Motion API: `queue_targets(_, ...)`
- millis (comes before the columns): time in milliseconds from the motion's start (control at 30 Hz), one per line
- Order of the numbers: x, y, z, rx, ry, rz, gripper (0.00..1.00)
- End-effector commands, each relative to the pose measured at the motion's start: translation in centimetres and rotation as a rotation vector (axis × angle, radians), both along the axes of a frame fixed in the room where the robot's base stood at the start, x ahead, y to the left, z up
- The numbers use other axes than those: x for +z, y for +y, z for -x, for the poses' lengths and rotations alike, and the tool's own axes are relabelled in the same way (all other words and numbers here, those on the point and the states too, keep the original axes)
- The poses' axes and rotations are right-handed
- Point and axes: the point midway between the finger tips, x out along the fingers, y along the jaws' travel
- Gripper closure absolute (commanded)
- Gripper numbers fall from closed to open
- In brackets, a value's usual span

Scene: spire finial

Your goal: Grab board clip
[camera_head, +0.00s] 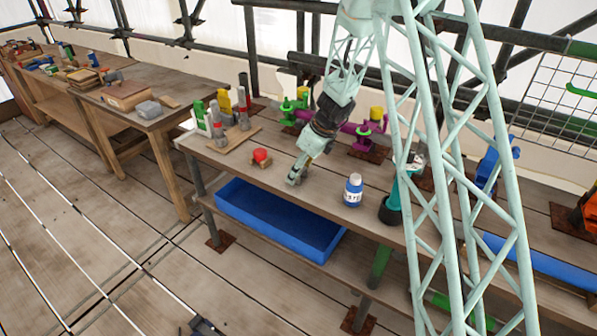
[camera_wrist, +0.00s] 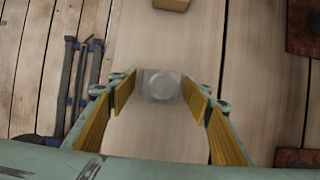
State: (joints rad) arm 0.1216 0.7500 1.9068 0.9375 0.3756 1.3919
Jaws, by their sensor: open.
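My gripper (camera_head: 292,181) is low over the front part of the wooden bench (camera_head: 330,200), pointing down. In the wrist view my gripper (camera_wrist: 159,95) is open, with a yellow-lined finger on each side. A small pale grey, square-edged piece with a round middle (camera_wrist: 161,85) shows between the fingertips, apart from both; it may be the board clip, but it is blurred. In the head view I cannot make this piece out, as my gripper covers that spot.
A red knob on a wooden block (camera_head: 261,157) stands left of my gripper. A tool board (camera_head: 235,138) lies behind left. A blue tray (camera_head: 280,220) sits below.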

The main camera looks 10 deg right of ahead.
Motion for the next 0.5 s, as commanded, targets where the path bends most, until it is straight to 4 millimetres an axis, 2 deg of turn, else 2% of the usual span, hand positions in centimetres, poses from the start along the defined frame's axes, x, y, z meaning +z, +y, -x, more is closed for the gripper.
queue_targets(500, 0.07, 0.00, -0.02, 0.000, -0.001, -0.001, 0.55)
